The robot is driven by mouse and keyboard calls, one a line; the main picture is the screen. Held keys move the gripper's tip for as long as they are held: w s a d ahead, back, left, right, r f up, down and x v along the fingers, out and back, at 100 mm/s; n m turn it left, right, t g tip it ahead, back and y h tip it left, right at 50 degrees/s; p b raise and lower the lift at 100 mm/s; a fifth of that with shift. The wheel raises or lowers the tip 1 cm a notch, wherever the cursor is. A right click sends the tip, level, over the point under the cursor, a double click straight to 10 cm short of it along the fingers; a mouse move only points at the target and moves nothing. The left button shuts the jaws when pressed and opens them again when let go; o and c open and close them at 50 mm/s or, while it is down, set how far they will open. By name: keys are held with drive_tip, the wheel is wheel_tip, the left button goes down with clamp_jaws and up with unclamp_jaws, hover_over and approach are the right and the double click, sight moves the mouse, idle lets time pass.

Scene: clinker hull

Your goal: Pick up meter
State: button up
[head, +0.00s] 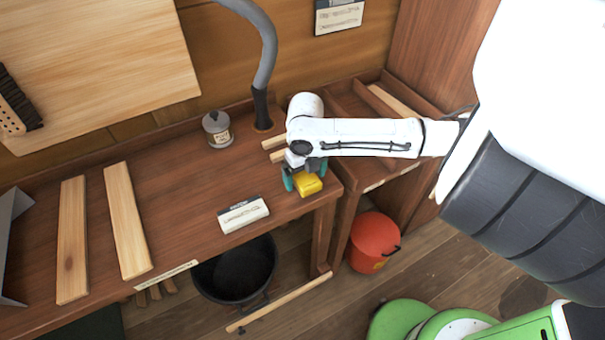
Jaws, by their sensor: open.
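A small yellow block-like thing (308,184), probably the meter, sits near the right front corner of the wooden bench (175,180). My gripper (303,182), with teal fingers, is over it from behind. The fingers are open, one at the left of the yellow thing and one at its back right. I cannot tell whether they touch it. The gripper and my white arm hide its rear part.
A white labelled box (243,214) lies left of the gripper at the bench's front edge. A grey tin (217,128) and a hose (262,105) stand behind. Planks (127,220) lie at left. A red bucket (374,242) and black tub (236,270) are below.

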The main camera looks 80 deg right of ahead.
drive_tip(key=shift+f, duration=0.25)
drive_tip(key=shift+c, duration=0.4)
drive_tip(key=c, duration=1.1)
